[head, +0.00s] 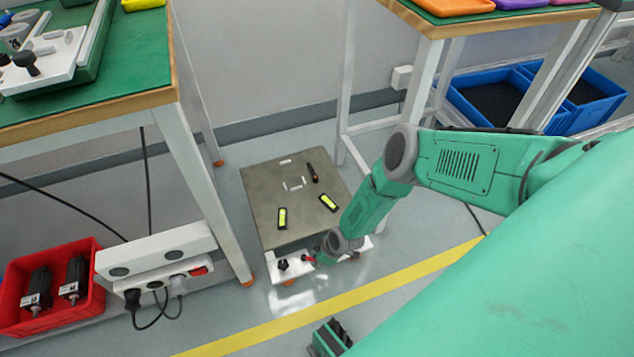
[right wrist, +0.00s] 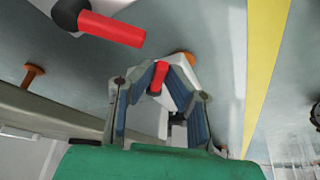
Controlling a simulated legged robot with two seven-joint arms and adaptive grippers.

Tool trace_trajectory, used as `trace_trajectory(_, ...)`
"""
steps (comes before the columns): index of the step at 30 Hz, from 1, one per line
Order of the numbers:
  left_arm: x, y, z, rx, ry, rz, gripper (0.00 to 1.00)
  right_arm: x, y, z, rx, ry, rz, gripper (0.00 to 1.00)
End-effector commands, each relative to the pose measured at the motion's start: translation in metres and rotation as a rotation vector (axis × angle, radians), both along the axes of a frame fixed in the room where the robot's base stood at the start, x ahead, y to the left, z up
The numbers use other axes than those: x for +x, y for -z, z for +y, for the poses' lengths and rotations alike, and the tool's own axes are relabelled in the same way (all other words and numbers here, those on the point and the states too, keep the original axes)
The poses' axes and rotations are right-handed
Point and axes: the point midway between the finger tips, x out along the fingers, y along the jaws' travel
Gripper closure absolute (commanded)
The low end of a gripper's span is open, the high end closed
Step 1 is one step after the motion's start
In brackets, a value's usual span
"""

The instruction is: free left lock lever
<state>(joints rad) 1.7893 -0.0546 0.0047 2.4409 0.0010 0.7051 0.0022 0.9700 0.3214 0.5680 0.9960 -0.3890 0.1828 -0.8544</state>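A low grey platform (head: 266,195) stands on the floor between two tables. On its white front edge is a black knob (head: 283,265) with a red lever (head: 308,259) beside it. In the right wrist view a red lever (right wrist: 112,29) reaches right from its black pivot (right wrist: 70,14), outside the fingers. My right gripper (head: 324,257) is low at this front edge, just right of the lever. Its fingers (right wrist: 162,72) look apart. A second red piece (right wrist: 158,78) shows between the fingertips; I cannot tell if they touch it.
Yellow-marked pieces (head: 282,218) and a dark tool (head: 313,173) lie on the platform. The left table leg (head: 210,190) stands close by. A power strip (head: 158,252) and a red bin (head: 60,310) are at left. A yellow floor line (head: 350,298) runs in front.

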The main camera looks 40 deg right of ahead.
Motion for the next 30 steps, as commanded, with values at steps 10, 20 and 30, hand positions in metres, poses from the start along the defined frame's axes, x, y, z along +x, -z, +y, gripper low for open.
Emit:
trace_trajectory(10,0.000,-0.001,0.000,0.000,0.000,0.000,0.60,0.000,0.000,0.001,0.000,0.013,-0.002,1.00)
trace_trajectory(20,0.000,-0.007,0.000,0.000,0.000,0.000,0.60,-0.004,-0.001,0.008,-0.002,0.168,-0.006,1.00)
trace_trajectory(30,0.000,-0.005,0.000,0.000,0.000,0.000,0.60,-0.007,0.000,0.022,-0.003,0.471,-0.014,1.00)
